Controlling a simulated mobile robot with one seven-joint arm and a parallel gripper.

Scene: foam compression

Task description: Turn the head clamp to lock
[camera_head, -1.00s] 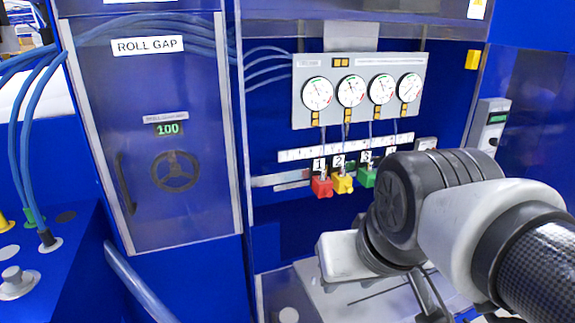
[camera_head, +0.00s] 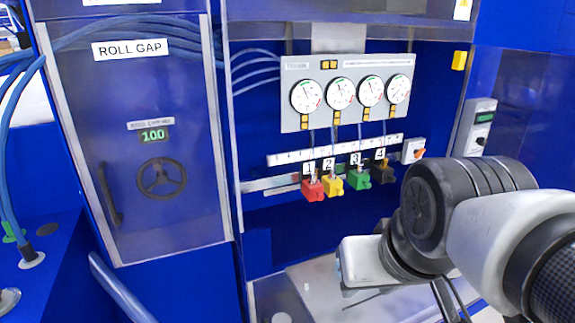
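No part can be read as labelled "head clamp", so I cannot tell for sure which one it is. A small white box with an orange knob (camera_head: 414,150) sits on the back panel, right of the numbered valves; its label is too small to read. The numbered valves are red 1 (camera_head: 312,189), yellow 2 (camera_head: 333,184), green 3 (camera_head: 359,179) and dark brown 4 (camera_head: 382,172). My arm fills the lower right, its links right of and below the valves. My gripper's fingers cannot be made out.
A gauge panel (camera_head: 292,69) with several round dials hangs above the valves. A roll gap door (camera_head: 100,215) with a handwheel (camera_head: 162,178) and a display reading 100 is on the left. A switch box (camera_head: 478,125) is on the right post. A pale surface (camera_head: 320,300) lies below.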

